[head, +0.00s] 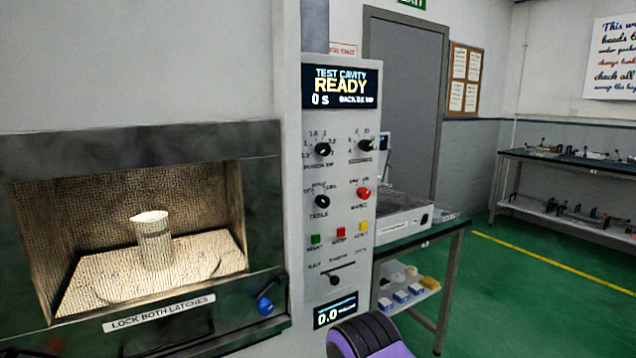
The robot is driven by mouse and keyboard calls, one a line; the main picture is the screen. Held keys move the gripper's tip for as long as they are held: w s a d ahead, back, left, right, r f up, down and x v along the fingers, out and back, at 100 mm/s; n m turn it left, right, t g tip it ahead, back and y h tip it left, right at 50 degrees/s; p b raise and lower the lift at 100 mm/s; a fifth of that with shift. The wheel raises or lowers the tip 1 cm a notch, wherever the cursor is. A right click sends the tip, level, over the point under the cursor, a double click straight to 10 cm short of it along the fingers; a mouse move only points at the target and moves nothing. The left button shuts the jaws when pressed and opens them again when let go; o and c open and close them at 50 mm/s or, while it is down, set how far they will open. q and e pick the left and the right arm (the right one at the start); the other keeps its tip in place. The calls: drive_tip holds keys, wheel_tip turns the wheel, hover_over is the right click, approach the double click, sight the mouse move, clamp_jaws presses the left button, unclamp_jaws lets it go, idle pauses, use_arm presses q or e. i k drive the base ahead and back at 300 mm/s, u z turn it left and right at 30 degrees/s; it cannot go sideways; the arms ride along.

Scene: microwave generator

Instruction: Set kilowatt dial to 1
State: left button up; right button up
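A light grey control panel (340,190) stands upright right of the microwave cavity. Its upper left black knob (322,149) has a ring of small numbers around it and a blurred label below that seems to read as power. I cannot read its exact setting. A second black knob (366,146) sits to its right, with its own scale. Below are a third black knob (322,201) and a red knob (363,193). The display (340,87) reads "TEST CAVITY READY" and "0 S".
The lit cavity at left holds a beaker (154,240) on a plate. A blue latch knob (265,306) sits at its lower right.

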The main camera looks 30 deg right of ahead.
sight(322, 148)
drive_tip(key=z, duration=0.5)
drive_tip(key=k, duration=0.6)
drive_tip(key=z, duration=1.35)
drive_tip(key=i, duration=1)
drive_tip(key=u, duration=0.2)
